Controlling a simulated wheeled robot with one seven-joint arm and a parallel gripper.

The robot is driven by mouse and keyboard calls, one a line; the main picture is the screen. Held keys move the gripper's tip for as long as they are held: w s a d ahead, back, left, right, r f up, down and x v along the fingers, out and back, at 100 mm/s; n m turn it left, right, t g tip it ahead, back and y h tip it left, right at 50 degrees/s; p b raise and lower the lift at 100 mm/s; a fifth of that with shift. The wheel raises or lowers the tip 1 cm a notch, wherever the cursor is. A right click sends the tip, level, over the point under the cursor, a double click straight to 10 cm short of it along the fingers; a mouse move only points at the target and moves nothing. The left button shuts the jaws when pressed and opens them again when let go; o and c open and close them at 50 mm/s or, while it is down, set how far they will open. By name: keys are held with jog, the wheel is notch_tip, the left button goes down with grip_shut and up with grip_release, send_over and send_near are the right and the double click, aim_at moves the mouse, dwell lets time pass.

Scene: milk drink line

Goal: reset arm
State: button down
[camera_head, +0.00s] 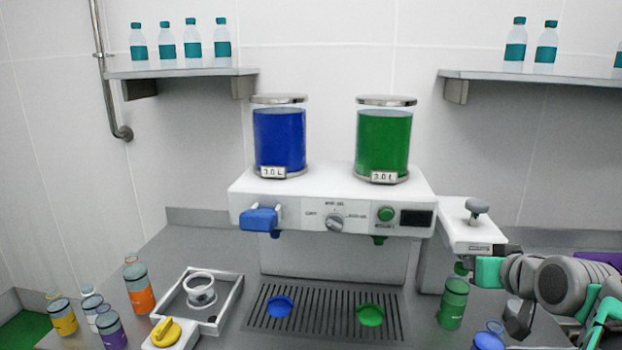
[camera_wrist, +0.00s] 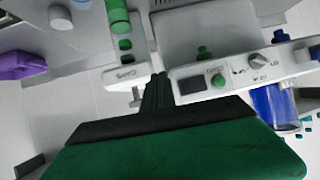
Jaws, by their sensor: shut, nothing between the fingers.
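My gripper (camera_wrist: 156,92) shows in the wrist view as dark fingers close together, with nothing between them. It points at the dispenser side of the bench. My arm stands at the right edge of the head view, beside the white side unit (camera_head: 468,232) and the green bottle (camera_head: 453,303). In the wrist view the picture is turned over, and the side unit (camera_wrist: 125,76) and green bottle (camera_wrist: 118,18) are left of the fingers. The fingers look apart from both. In the head view the fingertips are hard to make out.
The white dispenser (camera_head: 330,208) carries a blue tank (camera_head: 279,140) and a green tank (camera_head: 383,142) above a slotted drip tray (camera_head: 325,315). A blue-topped item (camera_head: 489,338) stands near my arm.

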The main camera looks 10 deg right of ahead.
jog(key=a+f+n+g+y, duration=0.1)
jog(key=a+f+g, duration=0.1)
jog(key=a+f, duration=0.4)
jog(key=a+f+g+y, duration=0.1)
jog(key=a+f, duration=0.2)
jog(key=a, duration=0.5)
jog(key=s+a+f+n+g, duration=0.1)
jog(key=s+a+f+g, duration=0.4)
jog(key=s+a+f, duration=0.5)
jog(key=shift+s+a+n, duration=0.2)
jog(key=shift+a+n, duration=0.1)
jog(key=shift+a, duration=0.75)
